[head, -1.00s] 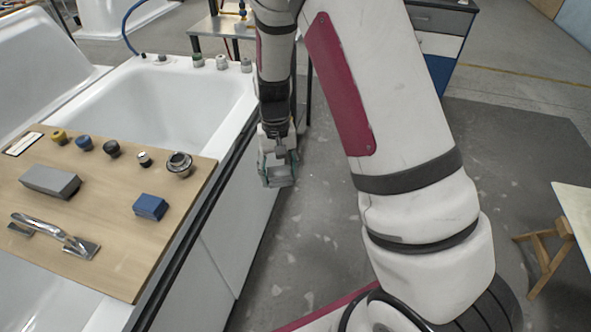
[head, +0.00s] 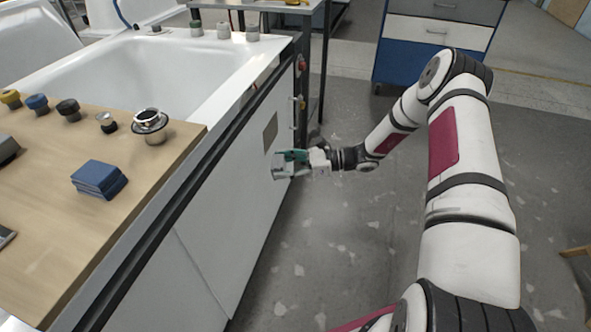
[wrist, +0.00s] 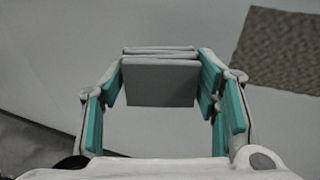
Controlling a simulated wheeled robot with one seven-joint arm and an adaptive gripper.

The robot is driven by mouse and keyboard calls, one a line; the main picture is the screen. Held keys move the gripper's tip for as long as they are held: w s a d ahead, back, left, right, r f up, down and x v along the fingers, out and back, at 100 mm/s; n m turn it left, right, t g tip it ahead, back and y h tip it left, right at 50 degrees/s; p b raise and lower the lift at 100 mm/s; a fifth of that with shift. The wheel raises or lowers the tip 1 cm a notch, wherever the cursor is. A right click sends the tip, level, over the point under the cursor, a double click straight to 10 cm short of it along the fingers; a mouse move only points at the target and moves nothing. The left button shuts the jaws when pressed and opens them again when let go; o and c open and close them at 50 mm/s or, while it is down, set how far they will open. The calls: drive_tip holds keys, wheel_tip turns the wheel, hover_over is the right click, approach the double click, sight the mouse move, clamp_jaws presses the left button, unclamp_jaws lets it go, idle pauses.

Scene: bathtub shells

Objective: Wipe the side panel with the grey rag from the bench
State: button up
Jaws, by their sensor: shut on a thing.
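My gripper (head: 290,164) is shut on the grey rag (wrist: 160,82), a folded pad gripped between the teal-lined fingers. The rag also shows in the head view (head: 279,173), at the gripper's left end. The gripper points left at the tub's white side panel (head: 225,220), close in front of it. I cannot tell whether the rag touches the panel. A brownish, rough-looking patch (head: 271,132) is on the panel, just above and left of the gripper. In the wrist view the patch (wrist: 285,52) lies at the upper right, apart from the rag.
A wooden board (head: 120,225) lies across the tub, holding a blue block (head: 99,179), a metal drain fitting (head: 150,126) and several knobs. Small red and yellow fittings (head: 301,64) are at the panel's far end, by a metal bench (head: 270,4). The floor right of the panel is clear.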

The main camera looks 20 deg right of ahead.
sight(263, 151)
drive_tip(key=w+d+f+m+t+b, duration=0.2)
drive_tip(key=w+d+m+t+b, duration=0.15)
drive_tip(key=d+t, duration=0.2)
drive_tip(key=shift+n+g+h, duration=0.25)
drive_tip(key=shift+g+h, duration=0.05)
drive_tip(key=shift+g, duration=0.05)
drive_tip(key=shift+w+x, duration=0.25)
drive_tip(key=shift+x, duration=2.95)
drive_tip(key=shift+b+x, duration=0.35)
drive_tip(key=shift+x, duration=0.45)
drive_tip(key=shift+d+f, duration=0.1)
